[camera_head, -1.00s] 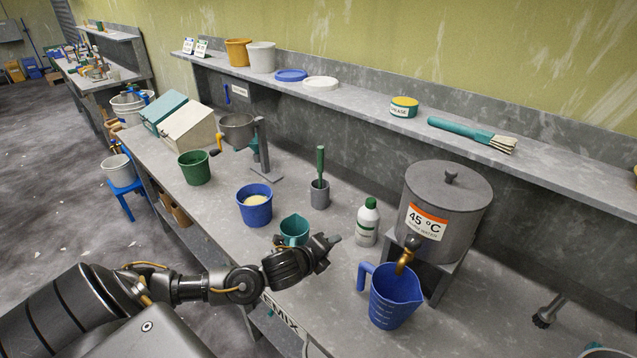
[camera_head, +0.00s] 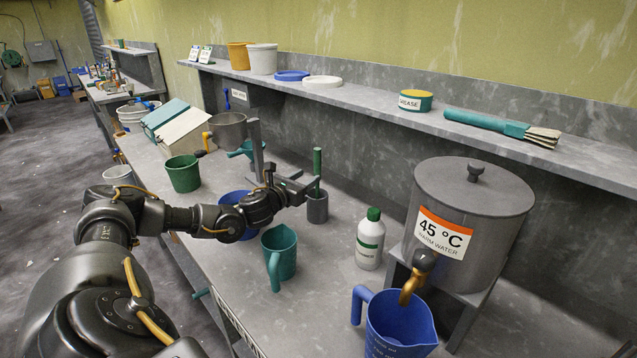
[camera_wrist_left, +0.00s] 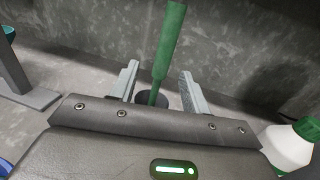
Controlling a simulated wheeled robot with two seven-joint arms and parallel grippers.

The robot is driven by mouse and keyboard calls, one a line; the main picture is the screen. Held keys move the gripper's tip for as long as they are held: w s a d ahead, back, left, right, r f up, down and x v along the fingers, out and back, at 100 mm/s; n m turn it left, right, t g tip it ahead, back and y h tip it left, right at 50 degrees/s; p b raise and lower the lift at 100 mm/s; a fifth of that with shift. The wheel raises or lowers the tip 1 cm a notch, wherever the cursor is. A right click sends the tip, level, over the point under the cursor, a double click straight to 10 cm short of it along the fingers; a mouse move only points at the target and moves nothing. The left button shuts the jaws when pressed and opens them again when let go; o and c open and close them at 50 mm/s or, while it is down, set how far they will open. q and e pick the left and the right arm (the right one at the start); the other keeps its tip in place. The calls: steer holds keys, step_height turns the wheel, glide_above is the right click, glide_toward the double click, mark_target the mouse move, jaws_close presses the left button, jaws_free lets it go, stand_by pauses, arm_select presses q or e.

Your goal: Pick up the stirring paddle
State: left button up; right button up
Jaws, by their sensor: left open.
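The stirring paddle shows as a green upright handle (camera_head: 317,168) standing in a small grey cup (camera_head: 317,207) on the bench. It also shows in the left wrist view as a green handle (camera_wrist_left: 169,45), with the grey cup (camera_wrist_left: 153,99) below it. My left gripper (camera_head: 305,185) is open at the handle, just above the cup. In the left wrist view the left gripper's two fingers (camera_wrist_left: 157,84) stand apart, one on each side of the handle. Whether either finger touches it I cannot tell. The paddle's lower end is hidden in the cup. My right gripper is not in view.
A green-capped white bottle (camera_head: 370,240) and a teal jug (camera_head: 280,255) stand near the cup. A blue bucket (camera_head: 236,198) is partly hidden behind my left arm. The warm water tank (camera_head: 470,220) and blue jug (camera_head: 392,325) are at the right. A shelf (camera_head: 370,97) runs above.

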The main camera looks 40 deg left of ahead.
mark_target(315, 169)
arm_select(q)
steer(key=w, duration=0.2)
steer(key=shift+w+a+f, duration=0.1)
steer(key=shift+w, duration=0.25)
steer(key=shift+w+r+p, duration=0.15)
steer(key=shift+r+p, duration=0.1)
steer(key=shift+p, duration=0.15)
steer(key=w+p, duration=0.1)
steer(key=w, duration=0.1)
steer(key=shift+w+r+p, duration=0.3)
steer(key=shift+r+p, duration=0.1)
steer(key=shift+w+a+f, duration=0.1)
steer(key=shift+w+f, duration=0.1)
steer(key=shift+w, duration=0.35)
steer(key=shift+w+a+f, duration=0.1)
steer(key=shift+w+f, duration=0.05)
steer(key=shift+w, duration=0.35)
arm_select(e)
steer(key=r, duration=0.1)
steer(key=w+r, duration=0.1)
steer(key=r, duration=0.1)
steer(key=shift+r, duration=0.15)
arm_select(q)
steer(key=shift+c, duration=0.5)
jaws_close()
